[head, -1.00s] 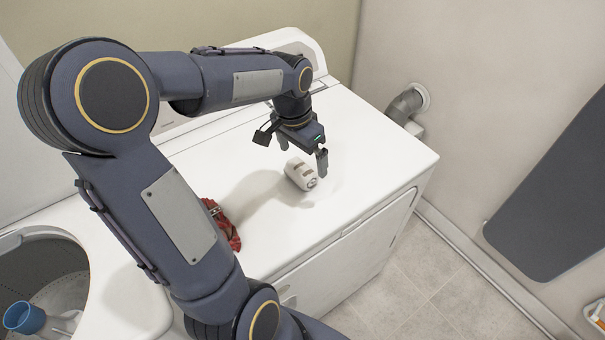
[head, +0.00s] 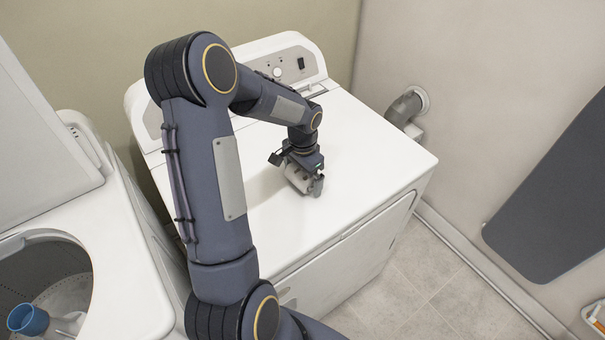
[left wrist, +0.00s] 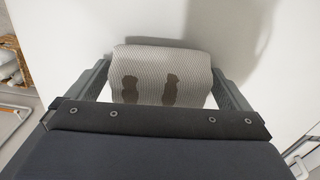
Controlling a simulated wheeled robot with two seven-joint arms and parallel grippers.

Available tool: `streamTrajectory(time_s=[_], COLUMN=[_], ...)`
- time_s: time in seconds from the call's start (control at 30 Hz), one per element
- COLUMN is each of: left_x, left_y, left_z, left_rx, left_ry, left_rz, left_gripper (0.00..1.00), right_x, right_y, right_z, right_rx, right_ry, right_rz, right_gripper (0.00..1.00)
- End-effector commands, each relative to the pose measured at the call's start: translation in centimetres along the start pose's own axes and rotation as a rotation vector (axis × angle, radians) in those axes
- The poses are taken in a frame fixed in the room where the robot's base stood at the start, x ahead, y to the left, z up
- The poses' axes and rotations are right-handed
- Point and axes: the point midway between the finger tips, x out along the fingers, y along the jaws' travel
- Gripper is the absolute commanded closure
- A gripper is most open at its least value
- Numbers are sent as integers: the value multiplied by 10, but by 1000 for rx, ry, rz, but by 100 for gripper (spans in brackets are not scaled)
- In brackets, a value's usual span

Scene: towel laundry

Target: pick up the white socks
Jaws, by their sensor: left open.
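The rolled white socks (head: 299,180) lie on the white top of the closed machine, and show brown marks in the left wrist view (left wrist: 160,65). My left gripper (head: 306,184) is down over them, its fingers open on either side of the roll. In the left wrist view, the left gripper (left wrist: 163,90) has a finger near each end of the roll; I cannot tell whether they touch it. My right gripper is not in view.
The closed machine top (head: 365,150) is clear around the socks. At left stands an open washer (head: 130,270) with a blue cup (head: 27,319) inside its opening. A wall pipe (head: 408,105) is behind at right. A basket (left wrist: 14,65) shows in the left wrist view.

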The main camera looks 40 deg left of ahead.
Motion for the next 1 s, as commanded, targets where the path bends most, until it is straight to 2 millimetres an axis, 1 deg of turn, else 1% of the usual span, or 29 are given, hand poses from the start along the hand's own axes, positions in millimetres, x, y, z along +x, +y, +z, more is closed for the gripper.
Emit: streamTrajectory(time_s=[0.17,0.2,0.53,0.83,1.0], left_x=[1,1,0,-2,-15], left_y=[0,0,0,0,-1], left_z=[0,0,0,0,-1], left_rx=[0,-1,-1,-1,-2], left_ry=[1,1,1,2,4], left_rz=[-1,-1,-1,-1,-3], left_gripper=[0,1,44,46,46], right_x=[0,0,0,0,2], right_y=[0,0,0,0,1], right_z=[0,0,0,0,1], right_rx=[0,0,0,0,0], right_ry=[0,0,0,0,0], right_rz=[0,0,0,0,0], right_gripper=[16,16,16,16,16])
